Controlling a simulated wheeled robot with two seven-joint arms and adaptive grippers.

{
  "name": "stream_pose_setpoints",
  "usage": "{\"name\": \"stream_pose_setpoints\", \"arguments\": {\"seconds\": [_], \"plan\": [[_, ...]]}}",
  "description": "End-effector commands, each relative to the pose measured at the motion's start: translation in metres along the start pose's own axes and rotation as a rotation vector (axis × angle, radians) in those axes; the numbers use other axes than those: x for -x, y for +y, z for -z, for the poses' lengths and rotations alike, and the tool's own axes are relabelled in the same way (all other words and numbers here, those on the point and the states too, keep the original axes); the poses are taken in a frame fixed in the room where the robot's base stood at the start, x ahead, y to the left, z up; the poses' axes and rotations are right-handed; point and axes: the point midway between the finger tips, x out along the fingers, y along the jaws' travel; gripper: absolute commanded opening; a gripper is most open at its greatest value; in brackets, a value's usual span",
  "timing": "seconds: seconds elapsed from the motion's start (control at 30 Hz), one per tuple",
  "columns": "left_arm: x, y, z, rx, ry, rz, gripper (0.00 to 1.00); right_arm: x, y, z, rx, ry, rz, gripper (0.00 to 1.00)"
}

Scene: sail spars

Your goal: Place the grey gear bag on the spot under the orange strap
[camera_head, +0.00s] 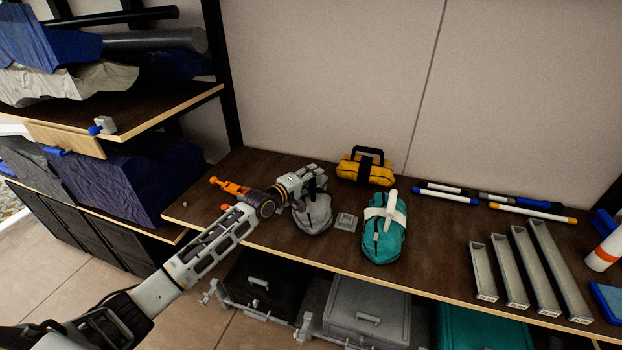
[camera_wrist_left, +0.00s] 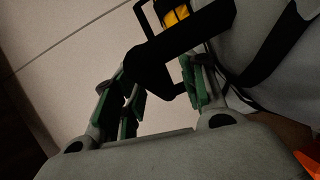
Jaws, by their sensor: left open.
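The grey gear bag (camera_head: 313,215) lies on the wooden shelf, its top partly hidden by my left gripper (camera_head: 308,178). In the left wrist view the grey bag (camera_wrist_left: 265,40) fills the upper right. A thick black handle (camera_wrist_left: 190,38), apparently the bag's, passes between the open, green-padded fingers of my left gripper (camera_wrist_left: 160,95). I cannot tell whether they touch it. The orange strap (camera_head: 232,187) lies left of the bag, partly behind my left wrist. The spot under it is not clearly visible. My right gripper is not in view.
A yellow bag (camera_head: 366,170) with a black handle stands behind the grey bag. A teal bag (camera_head: 381,246) with a white strap is to the right, past a small grey plate (camera_head: 346,222). Markers and metal channels (camera_head: 512,262) lie farther right.

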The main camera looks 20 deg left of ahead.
Motion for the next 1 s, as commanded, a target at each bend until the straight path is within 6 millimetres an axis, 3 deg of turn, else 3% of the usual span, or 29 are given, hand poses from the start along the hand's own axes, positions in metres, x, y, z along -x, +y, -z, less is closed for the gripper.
{"name": "stream_pose_setpoints", "arguments": {"seconds": [0.17, 0.37, 0.8, 1.0], "plan": [[0.0, 0.003, 0.0, 0.0, 0.0, 0.0, 0.42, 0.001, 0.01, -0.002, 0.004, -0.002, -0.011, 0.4], [0.008, 0.001, 0.0, 0.001, 0.0, 0.001, 0.42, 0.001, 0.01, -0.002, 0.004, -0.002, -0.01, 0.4], [0.042, 0.001, 0.0, 0.001, 0.0, 0.001, 0.42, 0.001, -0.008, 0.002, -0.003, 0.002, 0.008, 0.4], [0.058, 0.001, 0.0, 0.001, -0.001, 0.001, 0.42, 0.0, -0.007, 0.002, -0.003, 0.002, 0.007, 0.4]]}}
